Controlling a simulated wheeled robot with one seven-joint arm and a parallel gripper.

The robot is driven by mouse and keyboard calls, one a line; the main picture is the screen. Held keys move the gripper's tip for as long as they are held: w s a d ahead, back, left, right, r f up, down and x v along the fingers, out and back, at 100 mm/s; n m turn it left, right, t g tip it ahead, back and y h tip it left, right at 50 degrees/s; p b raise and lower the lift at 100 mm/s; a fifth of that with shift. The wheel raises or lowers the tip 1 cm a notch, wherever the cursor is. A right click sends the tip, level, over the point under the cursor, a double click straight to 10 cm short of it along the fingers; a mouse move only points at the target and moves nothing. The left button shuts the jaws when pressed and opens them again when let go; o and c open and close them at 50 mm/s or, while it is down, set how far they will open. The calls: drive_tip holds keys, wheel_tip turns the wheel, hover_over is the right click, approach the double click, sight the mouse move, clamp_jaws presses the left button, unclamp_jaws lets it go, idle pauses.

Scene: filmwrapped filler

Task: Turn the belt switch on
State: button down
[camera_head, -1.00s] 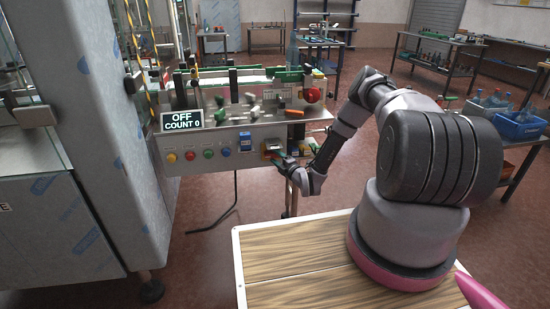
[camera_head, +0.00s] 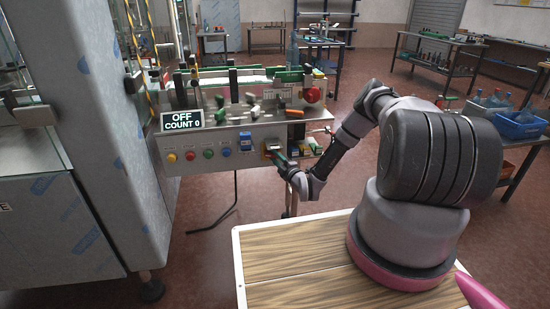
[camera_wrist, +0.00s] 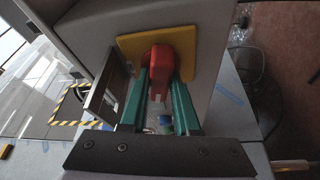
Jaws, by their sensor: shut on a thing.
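The belt switch is a red rotary handle (camera_wrist: 161,58) on a yellow plate (camera_wrist: 186,42), in the upper middle of the wrist view. My gripper (camera_wrist: 160,78) has its two green fingers on either side of the red handle and is shut on it. In the head view my gripper (camera_head: 275,154) is at the right part of the machine's front panel and covers most of the switch there. The display (camera_head: 182,120) on the panel reads OFF, COUNT 0. The handle's exact angle is hard to tell.
The panel has several coloured buttons (camera_head: 190,155) and a blue device (camera_head: 245,141) left of my gripper. The conveyor (camera_head: 250,95) with green parts and a red emergency button (camera_head: 313,94) lies above. A large metal cabinet (camera_head: 95,130) stands at left.

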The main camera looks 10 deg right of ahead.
drive_tip(key=m, duration=0.2)
drive_tip(key=m+t, duration=0.1)
drive_tip(key=m, duration=0.1)
drive_tip(key=shift+f+h, duration=0.2)
drive_tip(key=shift+h, duration=0.1)
drive_tip(key=m+t+h, duration=0.1)
drive_tip(key=m+t, duration=0.1)
drive_tip(key=m, duration=0.2)
drive_tip(key=shift+s+a+m, duration=0.1)
drive_tip(key=shift+m, duration=0.2)
drive_tip(key=m+h, duration=0.1)
drive_tip(key=m, duration=0.1)
drive_tip(key=m+t+h, duration=0.1)
drive_tip(key=m, duration=0.2)
drive_tip(key=shift+a+f+h, duration=0.1)
drive_tip(key=shift+h, duration=0.2)
drive_tip(key=shift+a+m+t+h, duration=0.15)
drive_tip(key=shift+m+h, duration=0.6)
drive_tip(key=shift+m, duration=0.75)
drive_tip(key=shift+m+t+h, duration=0.15)
drive_tip(key=shift+m+h, duration=0.6)
drive_tip(key=shift+m, duration=0.75)
drive_tip(key=c, duration=0.6)
unclamp_jaws()
drive_tip(key=shift+c, duration=0.2)
drive_tip(key=v, duration=1)
drive_tip(key=shift+s+f, duration=0.2)
drive_tip(key=shift+s, duration=0.1)
